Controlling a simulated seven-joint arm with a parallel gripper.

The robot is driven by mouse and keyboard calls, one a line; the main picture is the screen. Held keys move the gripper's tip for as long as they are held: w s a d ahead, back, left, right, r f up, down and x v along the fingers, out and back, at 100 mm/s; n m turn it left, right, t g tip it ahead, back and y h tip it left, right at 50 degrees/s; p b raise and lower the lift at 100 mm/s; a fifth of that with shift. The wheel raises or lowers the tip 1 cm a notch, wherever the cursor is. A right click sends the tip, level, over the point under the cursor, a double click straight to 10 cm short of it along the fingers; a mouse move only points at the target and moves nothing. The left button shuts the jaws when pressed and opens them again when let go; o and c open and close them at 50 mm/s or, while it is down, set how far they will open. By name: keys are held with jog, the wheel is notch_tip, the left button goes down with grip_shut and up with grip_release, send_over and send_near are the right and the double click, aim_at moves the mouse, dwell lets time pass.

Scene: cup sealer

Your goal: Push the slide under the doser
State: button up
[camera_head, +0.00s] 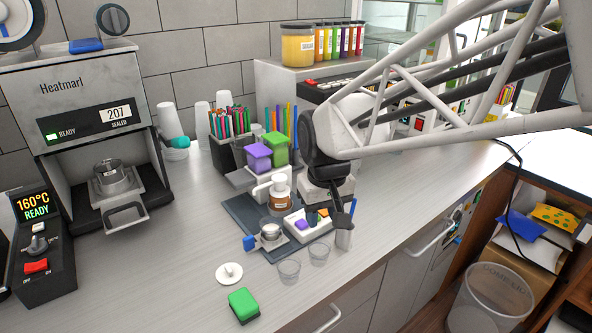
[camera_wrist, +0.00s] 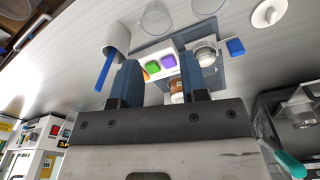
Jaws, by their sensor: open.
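The slide (camera_head: 272,242) is a small metal plate with a round cup holder and a blue handle (camera_head: 249,242) at its left end. It sits at the front of the dark doser base, left of a white panel with coloured buttons (camera_head: 300,224). The doser (camera_head: 259,157), with purple and green hoppers, stands behind. My gripper (camera_head: 327,214) is open and empty above the button panel, right of the slide.
A grey cup (camera_head: 343,237) with a blue stick stands right of the panel, close to my gripper. Clear cups (camera_head: 289,270), a white disc (camera_head: 229,273) and a green sponge (camera_head: 243,304) lie in front. The sealer (camera_head: 90,130) stands left. Counter left of the slide is free.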

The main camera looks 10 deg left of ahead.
aim_at(248, 237)
jog(key=w+a+f+n, duration=0.1)
jog(key=a, duration=0.4)
jog(key=a+f+n, duration=0.1)
jog(key=a+f, duration=0.1)
jog(key=a, duration=0.4)
jog(key=w+a+f+n+g, duration=0.1)
jog(key=a+f, duration=0.1)
jog(key=a, duration=0.4)
jog(key=shift+w+a+f, duration=0.15)
jog(key=shift+w+a, duration=0.05)
jog(key=shift+w, duration=0.15)
jog(key=shift+f, duration=0.15)
jog(key=shift+f, duration=3.75)
grip_shut()
